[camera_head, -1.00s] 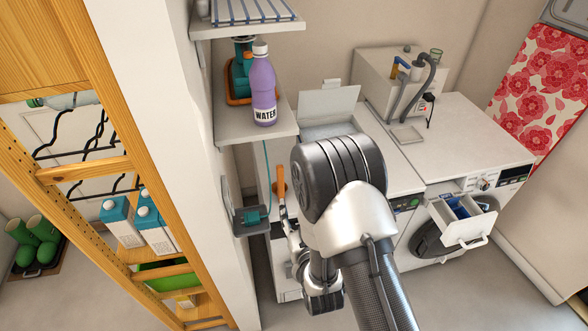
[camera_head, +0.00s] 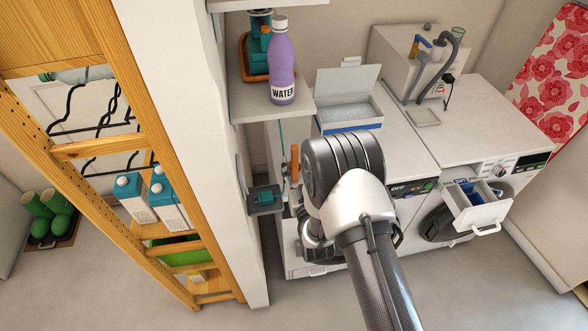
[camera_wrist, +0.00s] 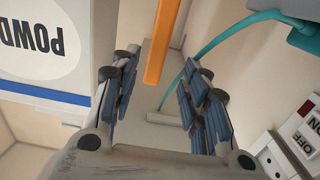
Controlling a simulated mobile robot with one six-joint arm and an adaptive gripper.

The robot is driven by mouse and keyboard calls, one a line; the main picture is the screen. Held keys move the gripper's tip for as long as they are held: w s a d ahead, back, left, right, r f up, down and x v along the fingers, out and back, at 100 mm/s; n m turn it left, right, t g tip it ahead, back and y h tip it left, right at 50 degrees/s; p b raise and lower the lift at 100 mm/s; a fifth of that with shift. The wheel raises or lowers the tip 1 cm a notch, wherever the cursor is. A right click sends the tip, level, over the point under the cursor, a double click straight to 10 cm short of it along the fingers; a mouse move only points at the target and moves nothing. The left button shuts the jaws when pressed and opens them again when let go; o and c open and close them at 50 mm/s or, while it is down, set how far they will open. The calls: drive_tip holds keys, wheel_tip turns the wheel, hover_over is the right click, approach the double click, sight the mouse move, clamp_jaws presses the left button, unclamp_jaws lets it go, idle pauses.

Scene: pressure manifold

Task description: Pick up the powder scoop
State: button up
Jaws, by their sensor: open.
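An orange bar-shaped handle (camera_wrist: 168,35), which looks like the powder scoop's, stands between the fingers in the wrist view. In the head view the orange handle (camera_head: 294,162) shows just left of my arm's big joint. The scoop's other end is not visible. My gripper (camera_wrist: 162,68) is open, with one blue-padded finger on each side of the handle and gaps to both.
A teal cord (camera_wrist: 215,47) curves close to the right finger. A switch panel (camera_wrist: 303,135) is at lower right. In the head view a shelf (camera_head: 262,103) with a purple water bottle (camera_head: 282,65) overhangs on the left. An open drawer (camera_head: 478,208) juts out at right.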

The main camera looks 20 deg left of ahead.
sight(295, 155)
drive_tip(key=x, duration=0.3)
drive_tip(key=b+x, duration=0.1)
drive_tip(key=x, duration=0.1)
drive_tip(key=shift+w+d+r, duration=0.15)
drive_tip(key=shift+w+r, duration=0.15)
drive_tip(key=shift+w, duration=0.15)
clamp_jaws()
